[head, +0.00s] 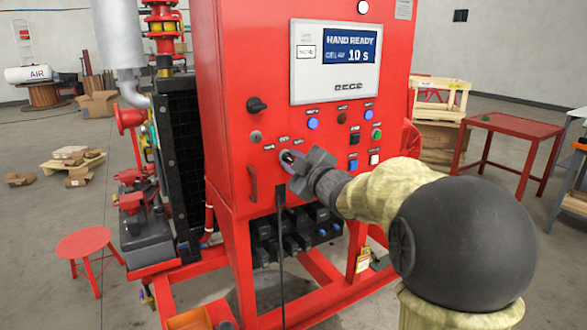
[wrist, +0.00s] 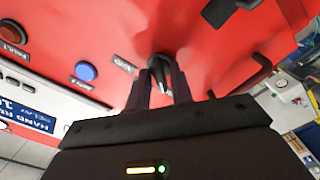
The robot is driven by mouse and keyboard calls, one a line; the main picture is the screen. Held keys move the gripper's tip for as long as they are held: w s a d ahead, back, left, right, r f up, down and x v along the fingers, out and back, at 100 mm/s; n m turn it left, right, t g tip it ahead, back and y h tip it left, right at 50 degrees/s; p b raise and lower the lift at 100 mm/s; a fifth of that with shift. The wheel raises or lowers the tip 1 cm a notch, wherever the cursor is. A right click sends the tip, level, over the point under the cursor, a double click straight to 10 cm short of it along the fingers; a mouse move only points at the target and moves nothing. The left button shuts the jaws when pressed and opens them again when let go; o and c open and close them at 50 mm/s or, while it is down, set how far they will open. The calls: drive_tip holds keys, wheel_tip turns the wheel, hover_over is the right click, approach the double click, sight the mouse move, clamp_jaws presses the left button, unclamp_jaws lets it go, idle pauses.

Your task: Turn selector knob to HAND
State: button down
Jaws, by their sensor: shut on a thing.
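The selector knob (head: 287,157) is on the front of the red control cabinet (head: 232,90), largely hidden by my gripper in the head view. In the wrist view its dark body (wrist: 160,61) shows between the fingertips, with an AUTO label (wrist: 123,64) beside it. My gripper (head: 291,162) is shut on the knob; its two fingers (wrist: 163,82) stand on either side of it. The cabinet's display (head: 350,47) reads HAND READY with a delay of 10 s. Which way the knob points is too hidden to tell.
Pushbuttons, including a blue one (head: 312,123), lie to the right. A black cable (head: 281,240) hangs below.

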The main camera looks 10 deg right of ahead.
idle(0.4)
drive_tip(key=c, duration=1.5)
unclamp_jaws()
drive_tip(key=shift+s, duration=0.1)
drive_tip(key=v, duration=1.7)
drive_tip(key=shift+b, duration=0.3)
drive_tip(key=shift+d, duration=0.1)
